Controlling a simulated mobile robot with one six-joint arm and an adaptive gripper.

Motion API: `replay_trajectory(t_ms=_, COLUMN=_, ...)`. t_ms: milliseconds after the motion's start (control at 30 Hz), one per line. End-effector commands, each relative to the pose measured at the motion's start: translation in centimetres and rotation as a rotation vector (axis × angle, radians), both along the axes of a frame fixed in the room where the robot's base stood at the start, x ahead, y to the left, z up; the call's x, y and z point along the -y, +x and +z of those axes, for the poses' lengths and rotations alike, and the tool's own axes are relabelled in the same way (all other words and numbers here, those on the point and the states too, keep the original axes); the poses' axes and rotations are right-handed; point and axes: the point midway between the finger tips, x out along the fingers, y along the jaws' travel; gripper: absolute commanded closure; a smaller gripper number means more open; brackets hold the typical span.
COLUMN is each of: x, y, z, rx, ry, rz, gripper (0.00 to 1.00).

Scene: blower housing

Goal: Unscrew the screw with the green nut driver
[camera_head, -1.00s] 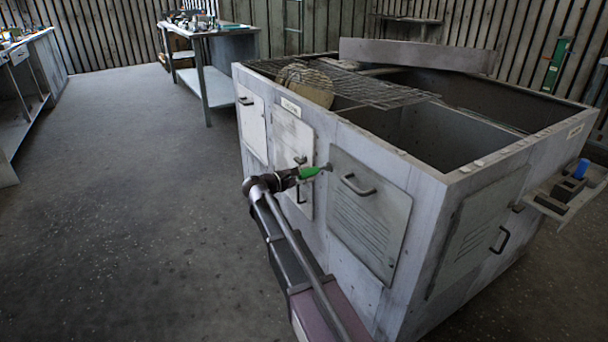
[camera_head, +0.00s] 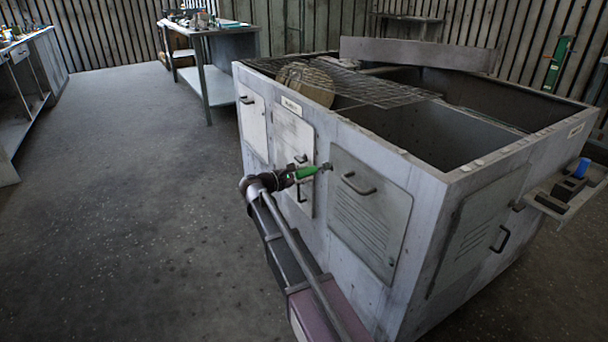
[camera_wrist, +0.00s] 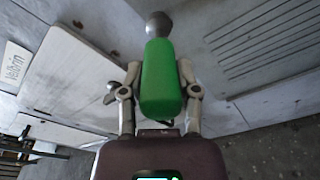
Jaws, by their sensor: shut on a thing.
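The green nut driver (camera_head: 305,173) is held at the front face of the grey housing (camera_head: 410,160), its dark socket pointing right and toward the seam beside a louvred panel. My gripper (camera_head: 290,177) is shut on its green handle. In the wrist view, the green handle (camera_wrist: 160,78) lies between the two fingers of my gripper (camera_wrist: 160,92), with the rounded grey socket (camera_wrist: 158,25) beyond it. The screw cannot be made out; the socket may be hiding it, and I cannot tell whether they touch.
The louvred panel (camera_head: 369,205) with a handle is right of the driver, and a narrower door (camera_head: 292,140) is behind and left. The housing's top is open, with mesh (camera_head: 375,88) across part. A side shelf (camera_head: 545,205) juts out right. Floor at left is clear.

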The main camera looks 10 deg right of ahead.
Motion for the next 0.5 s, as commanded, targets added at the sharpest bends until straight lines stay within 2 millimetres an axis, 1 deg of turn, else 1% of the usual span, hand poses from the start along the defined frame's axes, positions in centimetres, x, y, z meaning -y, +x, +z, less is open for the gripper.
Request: replay_trajectory(t_ms=500, x=-1.4, y=-0.4, z=0.0, rx=0.000, ry=-0.001, rz=0.001, gripper=1.00)
